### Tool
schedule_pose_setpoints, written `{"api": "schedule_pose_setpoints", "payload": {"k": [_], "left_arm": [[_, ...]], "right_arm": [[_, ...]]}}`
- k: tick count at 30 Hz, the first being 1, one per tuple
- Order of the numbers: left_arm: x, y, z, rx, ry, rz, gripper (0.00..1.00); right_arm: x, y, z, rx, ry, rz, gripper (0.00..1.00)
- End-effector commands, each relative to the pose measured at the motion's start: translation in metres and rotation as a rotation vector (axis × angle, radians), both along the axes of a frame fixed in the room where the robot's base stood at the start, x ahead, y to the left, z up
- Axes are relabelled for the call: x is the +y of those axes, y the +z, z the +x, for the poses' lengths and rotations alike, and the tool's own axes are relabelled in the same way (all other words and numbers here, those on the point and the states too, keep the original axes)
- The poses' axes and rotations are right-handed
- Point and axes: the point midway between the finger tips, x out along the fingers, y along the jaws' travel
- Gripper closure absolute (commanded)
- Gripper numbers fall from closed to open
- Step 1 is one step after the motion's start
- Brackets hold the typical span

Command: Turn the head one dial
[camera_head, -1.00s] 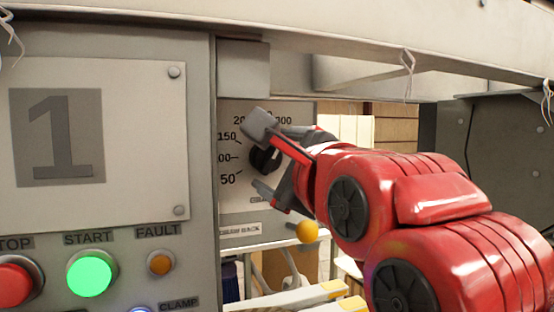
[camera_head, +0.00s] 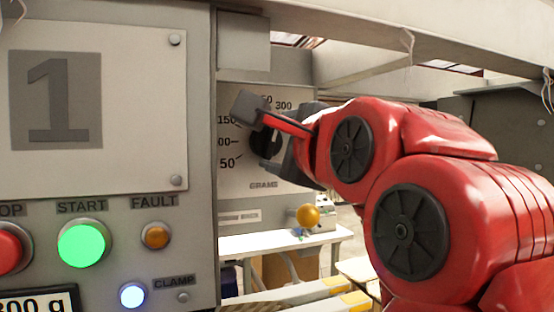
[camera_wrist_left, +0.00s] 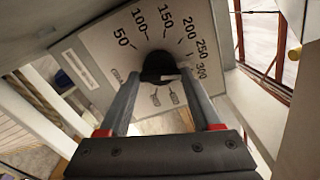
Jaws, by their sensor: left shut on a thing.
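The dial is a black round knob (camera_head: 264,142) on a pale scale plate (camera_head: 235,185) marked in grams, from 50 to 300. In the left wrist view the knob (camera_wrist_left: 158,66) sits between the two finger ends, with a small pale mark on it towards the 300 side. My left gripper (camera_head: 258,137), on the red arm, is shut on the knob, one finger showing up and to the left of it. It also shows in the left wrist view (camera_wrist_left: 160,76). The gripper partly hides the knob and scale. My right gripper is not in view.
To the left a grey cabinet carries a plate with a large 1 (camera_head: 55,97) and a lit green START button (camera_head: 84,244). A beam (camera_head: 400,38) crosses above the arm.

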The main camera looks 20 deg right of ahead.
Motion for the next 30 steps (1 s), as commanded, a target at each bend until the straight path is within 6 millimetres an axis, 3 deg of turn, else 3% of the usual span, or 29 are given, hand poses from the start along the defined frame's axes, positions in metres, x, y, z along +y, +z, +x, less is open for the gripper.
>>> {"api": "schedule_pose_setpoints", "payload": {"k": [13, 30], "left_arm": [[-0.0012, -0.0023, 0.0007, 0.002, -0.001, -0.250, 0.91], [-0.0010, -0.0027, 0.0006, 0.000, -0.001, -0.300, 0.91]], "right_arm": [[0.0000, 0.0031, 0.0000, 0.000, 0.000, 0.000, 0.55], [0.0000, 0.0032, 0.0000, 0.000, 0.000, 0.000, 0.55]]}}
